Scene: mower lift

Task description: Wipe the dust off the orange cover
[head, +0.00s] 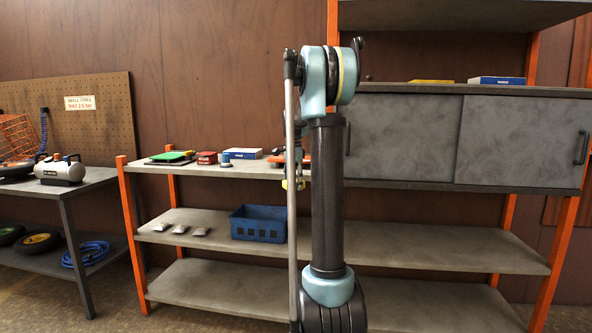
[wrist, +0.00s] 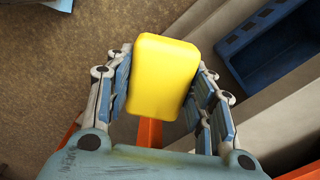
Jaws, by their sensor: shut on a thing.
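A yellow block (wrist: 165,75), like a sponge, sits between the blue-padded fingers of my gripper (wrist: 163,85) in the wrist view. My gripper is shut on it. In the head view my arm hides most of the gripper, and a bit of yellow (head: 299,184) shows beside the arm at the top shelf's front edge. An orange piece (head: 275,159), perhaps the orange cover, lies on that shelf, partly hidden by my arm. I cannot make out dust on it. In the wrist view an orange strip (wrist: 150,133) shows below the block; I cannot tell what it is.
The top shelf (head: 250,172) also holds a green-topped item (head: 172,156), a red box (head: 207,158) and a blue-and-white box (head: 243,153). A blue crate (head: 257,224) and several grey packets stand on the middle shelf. A grey cabinet (head: 400,135) is at right.

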